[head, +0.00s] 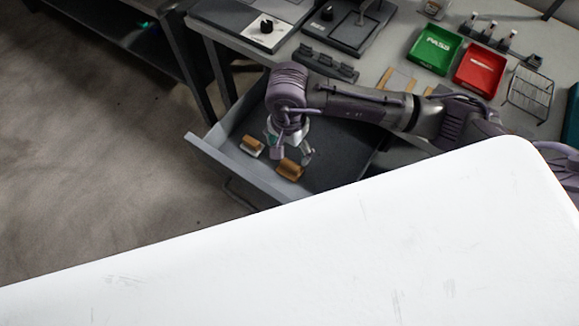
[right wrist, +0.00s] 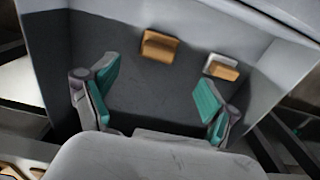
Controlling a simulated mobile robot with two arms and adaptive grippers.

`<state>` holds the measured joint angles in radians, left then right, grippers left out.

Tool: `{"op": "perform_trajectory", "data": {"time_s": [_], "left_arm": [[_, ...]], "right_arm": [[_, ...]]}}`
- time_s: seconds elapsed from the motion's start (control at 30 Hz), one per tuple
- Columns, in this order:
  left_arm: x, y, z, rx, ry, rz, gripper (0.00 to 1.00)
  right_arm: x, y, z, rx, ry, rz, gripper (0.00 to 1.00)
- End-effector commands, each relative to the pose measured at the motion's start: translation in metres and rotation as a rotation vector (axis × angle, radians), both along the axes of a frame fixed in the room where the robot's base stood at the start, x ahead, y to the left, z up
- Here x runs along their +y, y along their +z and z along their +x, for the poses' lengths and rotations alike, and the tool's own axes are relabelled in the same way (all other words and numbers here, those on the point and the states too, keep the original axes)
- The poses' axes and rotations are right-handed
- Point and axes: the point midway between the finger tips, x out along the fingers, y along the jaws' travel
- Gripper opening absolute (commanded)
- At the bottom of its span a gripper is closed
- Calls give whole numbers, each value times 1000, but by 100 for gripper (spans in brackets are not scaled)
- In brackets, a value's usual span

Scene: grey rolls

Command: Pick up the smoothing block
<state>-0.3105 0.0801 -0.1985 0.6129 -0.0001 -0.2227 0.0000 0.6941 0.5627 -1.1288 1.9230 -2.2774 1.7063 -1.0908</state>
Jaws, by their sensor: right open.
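Two small blocks lie in the open drawer, and I cannot tell for sure which is the smoothing block. One is all orange-brown (head: 289,170); it also shows at the top middle in the right wrist view (right wrist: 159,46). The other has a brown top on a white part (head: 252,146) and shows to the right in the right wrist view (right wrist: 221,68). My right gripper (head: 291,152) is open and empty, over the drawer close to both blocks. In the wrist view its teal-padded fingers (right wrist: 157,90) are apart with only dark drawer floor between them. My left gripper is not in view.
The grey drawer (head: 222,163) stands pulled out, its walls around the blocks. The workbench (head: 385,52) above it holds a green PASS tray (head: 433,43), a red tray (head: 480,68), a wire rack (head: 530,92) and a dark holder (head: 325,63). The drawer floor beside the blocks is clear.

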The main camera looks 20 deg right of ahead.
Motion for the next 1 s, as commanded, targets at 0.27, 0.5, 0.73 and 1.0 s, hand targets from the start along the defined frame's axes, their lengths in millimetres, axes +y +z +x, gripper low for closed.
{"op": "perform_trajectory", "data": {"time_s": [0.27,0.5,0.73,1.0], "left_arm": [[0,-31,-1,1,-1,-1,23],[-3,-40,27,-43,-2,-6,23],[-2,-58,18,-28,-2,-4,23],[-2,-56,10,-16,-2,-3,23]], "right_arm": [[0,-49,0,0,-1,1,86],[-3,-72,0,2,-1,1,86],[-5,-101,1,-1,-1,2,86],[-5,-99,1,-1,0,2,78]]}}
